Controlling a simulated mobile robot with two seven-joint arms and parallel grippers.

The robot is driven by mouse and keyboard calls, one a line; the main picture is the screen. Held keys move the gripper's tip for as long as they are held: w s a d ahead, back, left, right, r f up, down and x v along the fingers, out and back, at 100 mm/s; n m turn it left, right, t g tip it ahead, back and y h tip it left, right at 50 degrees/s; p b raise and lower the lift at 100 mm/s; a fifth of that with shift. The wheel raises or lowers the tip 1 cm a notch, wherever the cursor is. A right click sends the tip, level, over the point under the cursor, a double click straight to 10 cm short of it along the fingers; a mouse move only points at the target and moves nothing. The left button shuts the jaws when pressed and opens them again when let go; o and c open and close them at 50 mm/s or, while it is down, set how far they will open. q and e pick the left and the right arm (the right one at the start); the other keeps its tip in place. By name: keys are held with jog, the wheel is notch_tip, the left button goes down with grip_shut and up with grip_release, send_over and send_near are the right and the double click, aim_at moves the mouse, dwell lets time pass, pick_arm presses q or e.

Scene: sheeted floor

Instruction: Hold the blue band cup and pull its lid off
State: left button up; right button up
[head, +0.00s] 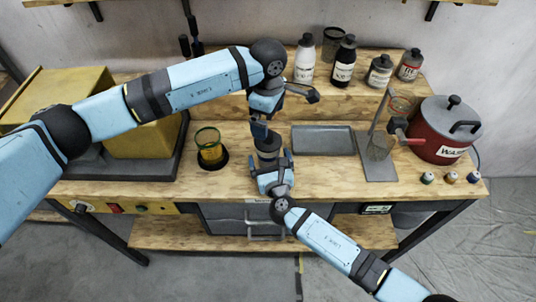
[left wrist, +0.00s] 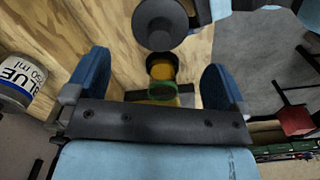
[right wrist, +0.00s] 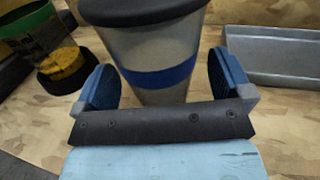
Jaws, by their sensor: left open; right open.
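The blue band cup stands upright on the wooden bench with its dark lid (head: 267,146) on. In the right wrist view the cup (right wrist: 160,50) is grey with a blue band, under the dark lid (right wrist: 150,8). My right gripper (head: 271,165) is open, with its fingers on either side of the cup; whether they touch it I cannot tell. My left gripper (head: 285,112) is open and empty, above and just behind the cup. In the left wrist view the round lid with its knob (left wrist: 158,20) lies beyond the fingertips, near the top.
A green-rimmed cup (head: 209,147) sits in a dark holder to the left. A grey tray (head: 322,140) lies right of the cup. A sieve stand (head: 378,165) and red pot (head: 440,135) are further right. Several bottles (head: 342,62) stand on the back shelf. A yellow box (head: 150,140) is left.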

jog(key=shift+w, duration=0.4)
jog(key=shift+c, duration=0.2)
jog(key=c, duration=1.1)
pick_arm(q)
jog(key=shift+c, duration=0.7)
pick_arm(e)
jog(key=shift+c, duration=1.1)
pick_arm(q)
jog(key=c, duration=0.3)
jog(key=shift+r+n, duration=0.2)
jog(key=shift+n, duration=0.1)
jog(key=c, duration=0.3)
notch_tip(320, 180, up, 3)
jog(key=n, duration=0.6)
jog(key=shift+n, duration=0.4)
jog(key=r+n, duration=0.2)
jog(key=n, duration=0.3)
send_near(268, 154)
jog(key=shift+n, duration=0.3)
jog(key=w+f, duration=0.1)
jog(key=f, duration=0.1)
jog(key=w+f, duration=0.1)
jog(key=f, duration=0.1)
jog(key=w+f, duration=0.1)
jog(key=f, duration=0.1)
jog(key=shift+w, duration=0.25)
